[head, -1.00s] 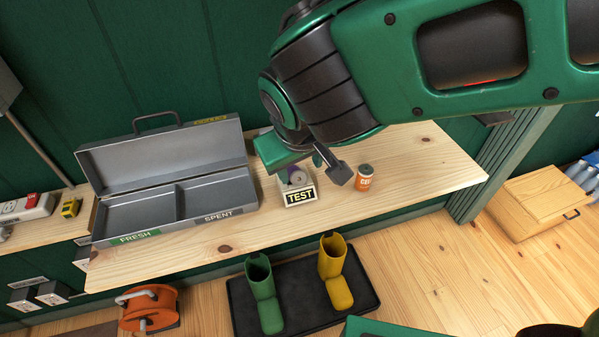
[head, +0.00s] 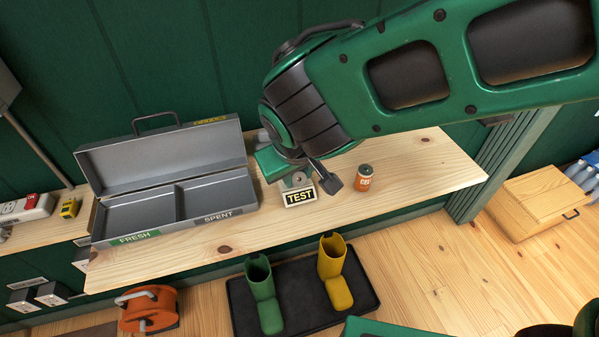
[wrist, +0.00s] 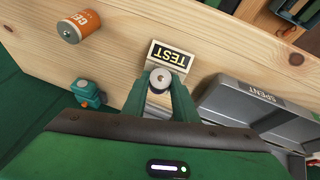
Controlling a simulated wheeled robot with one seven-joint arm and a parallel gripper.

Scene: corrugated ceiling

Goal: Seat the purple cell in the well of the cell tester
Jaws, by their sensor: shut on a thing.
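I see the cell's grey round end (wrist: 160,76) just behind the label, and that end shows in the head view too (head: 299,179). Its purple side is mostly hidden now. The fingers cover the well, so I cannot tell whether the cell's foot is in it or above it.
An orange cell (head: 364,178) stands right of the tester. The open grey toolbox (head: 250,205) with FRESH and SPENT labels is on the left. A small teal object (wrist: 88,93) stands on the bench in the wrist view. The bench front is clear.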

